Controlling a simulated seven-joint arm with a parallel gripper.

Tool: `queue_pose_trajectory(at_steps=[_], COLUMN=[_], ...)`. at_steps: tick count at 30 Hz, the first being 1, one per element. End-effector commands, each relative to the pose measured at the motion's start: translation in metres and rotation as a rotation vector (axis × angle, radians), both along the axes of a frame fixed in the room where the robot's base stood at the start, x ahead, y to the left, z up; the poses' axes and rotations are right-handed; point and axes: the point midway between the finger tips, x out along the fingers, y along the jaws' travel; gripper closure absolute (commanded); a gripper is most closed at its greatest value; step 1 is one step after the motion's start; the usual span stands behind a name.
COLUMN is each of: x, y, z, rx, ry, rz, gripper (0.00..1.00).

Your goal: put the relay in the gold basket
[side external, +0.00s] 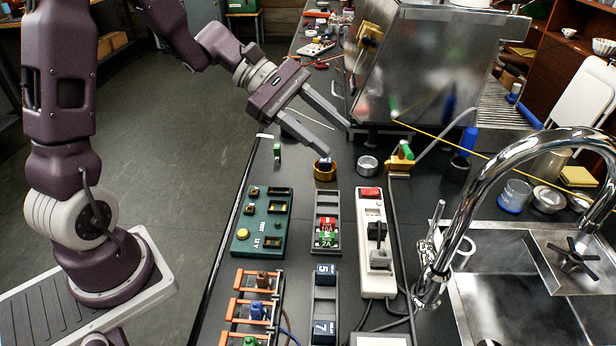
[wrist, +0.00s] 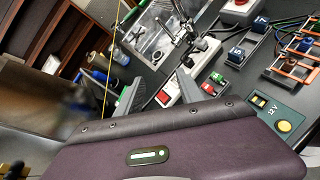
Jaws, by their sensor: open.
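The gold basket (side external: 325,174) is a small round gold cup on the black counter. A small dark blue block (side external: 326,162), which looks like the relay, sits inside it and shows above the rim. My gripper (side external: 340,140) is open and empty, its fingertips just above and slightly right of the basket. In the wrist view my gripper (wrist: 160,92) shows both fingers spread apart. The basket cannot be made out there. Two similar dark blue numbered blocks sit in a grey holder (side external: 325,292), with a bare stretch between them.
A silver cup (side external: 367,164) stands right of the basket. A green panel (side external: 262,222), a holder with red and green fuses (side external: 327,232) and a white power strip (side external: 375,255) lie in front. The steel machine (side external: 420,65) stands behind, the tall faucet (side external: 500,170) at right.

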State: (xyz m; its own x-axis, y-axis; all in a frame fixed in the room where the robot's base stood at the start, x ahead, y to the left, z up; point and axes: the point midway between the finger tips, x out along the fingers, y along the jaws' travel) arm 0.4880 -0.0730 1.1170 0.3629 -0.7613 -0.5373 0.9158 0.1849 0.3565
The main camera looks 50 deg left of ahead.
Motion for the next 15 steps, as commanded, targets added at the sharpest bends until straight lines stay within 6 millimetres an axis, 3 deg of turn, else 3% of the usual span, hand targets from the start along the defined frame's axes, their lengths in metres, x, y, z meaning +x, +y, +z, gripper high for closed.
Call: queue_pose_trajectory(at_steps=[1, 3, 5, 7, 10, 15], x=[-0.037, -0.091, -0.134, -0.174, -0.209, -0.229], y=[-0.027, -0.046, -0.048, -0.037, -0.011, 0.022], z=[0.019, 0.03, 0.033, 0.034, 0.036, 0.041], rx=[0.151, 0.374, 0.573, 0.802, 1.085, 1.358], ry=[-0.099, -0.226, -0.337, -0.461, -0.601, -0.718], rz=[-0.185, -0.437, -0.632, -0.825, -1.015, -1.149], gripper=[0.55, 0.55, 0.55, 0.55, 0.55, 0.55])
